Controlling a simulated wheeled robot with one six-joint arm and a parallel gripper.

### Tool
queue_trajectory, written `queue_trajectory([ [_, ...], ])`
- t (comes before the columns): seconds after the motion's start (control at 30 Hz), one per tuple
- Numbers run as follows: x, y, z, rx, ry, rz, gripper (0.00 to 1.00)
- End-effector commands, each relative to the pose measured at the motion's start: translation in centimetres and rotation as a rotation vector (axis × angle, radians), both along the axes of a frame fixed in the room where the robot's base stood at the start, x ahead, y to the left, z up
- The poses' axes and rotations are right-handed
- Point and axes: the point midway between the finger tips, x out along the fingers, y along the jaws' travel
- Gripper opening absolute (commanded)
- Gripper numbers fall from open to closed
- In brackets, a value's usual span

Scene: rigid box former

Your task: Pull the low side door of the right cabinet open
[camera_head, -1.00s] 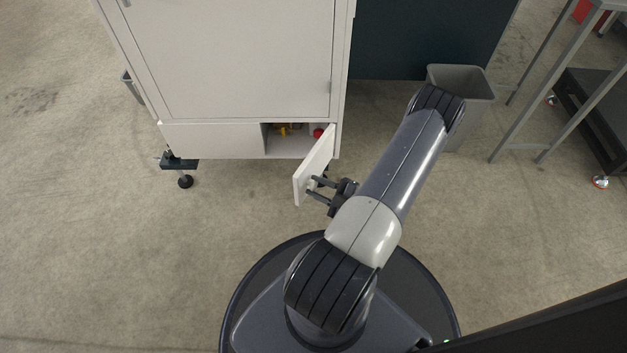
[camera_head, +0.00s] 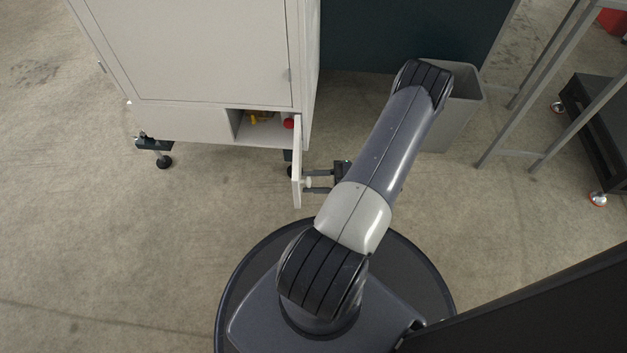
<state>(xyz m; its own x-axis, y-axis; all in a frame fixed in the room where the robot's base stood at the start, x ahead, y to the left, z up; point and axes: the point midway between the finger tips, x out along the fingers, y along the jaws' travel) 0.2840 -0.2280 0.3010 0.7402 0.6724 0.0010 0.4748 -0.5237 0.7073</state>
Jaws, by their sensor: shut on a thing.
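The low side door (camera_head: 297,170) is a small white panel at the lower right of the white cabinet (camera_head: 200,50). It stands swung well out from the front, seen almost edge-on, hinged at its far end near the cabinet's right corner. My gripper (camera_head: 308,183) is at the door's right-hand face, near its free end, shut on what looks like its handle. The handle itself is mostly hidden by the fingers. Behind the door, the open compartment (camera_head: 262,128) shows yellow items (camera_head: 256,118) and a red item (camera_head: 289,122).
A grey bin (camera_head: 455,105) stands right of my arm. A metal-legged table (camera_head: 535,85) and a dark low platform (camera_head: 605,125) are farther right. The cabinet stands on feet, one (camera_head: 163,160) at left. The floor left of the door is clear.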

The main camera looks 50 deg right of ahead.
Motion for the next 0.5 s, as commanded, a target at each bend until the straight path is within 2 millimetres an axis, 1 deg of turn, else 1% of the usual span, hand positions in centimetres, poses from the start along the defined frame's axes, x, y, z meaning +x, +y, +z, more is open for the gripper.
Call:
queue_trajectory([
  [0.4, 0.06, 0.01, -0.16, -0.003, 0.003, 0.007, 0.00],
  [0.43, 0.06, 0.01, -0.16, -0.003, 0.003, 0.007, 0.32],
  [0.5, 0.06, 0.01, -0.15, -0.002, 0.003, 0.006, 0.38],
])
